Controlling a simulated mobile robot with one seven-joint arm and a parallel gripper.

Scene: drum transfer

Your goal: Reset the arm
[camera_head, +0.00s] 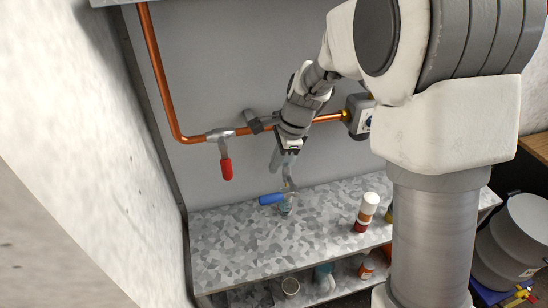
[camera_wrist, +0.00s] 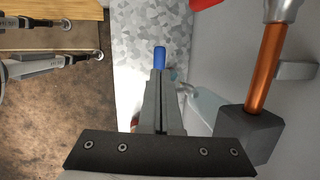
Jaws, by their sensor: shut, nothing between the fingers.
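My gripper (camera_head: 289,184) hangs pointing down in front of the grey wall, above the speckled shelf top (camera_head: 245,240). In the wrist view my gripper (camera_wrist: 160,76) has its two fingers together with nothing between them. A blue-handled item (camera_head: 271,199) is at the shelf just below the fingertips. Its blue part (camera_wrist: 160,57) shows just beyond the fingertips in the wrist view. I cannot tell whether the fingers touch it. My arm is bent, with its wrist near the copper pipe.
A copper pipe (camera_head: 160,75) runs along the wall, with a red-handled valve (camera_head: 226,168) at left and a grey gauge box (camera_head: 359,117) at right. A white-and-red bottle (camera_head: 367,212) stands on the shelf. Grey drums (camera_head: 510,240) stand at far right. The shelf's left part is clear.

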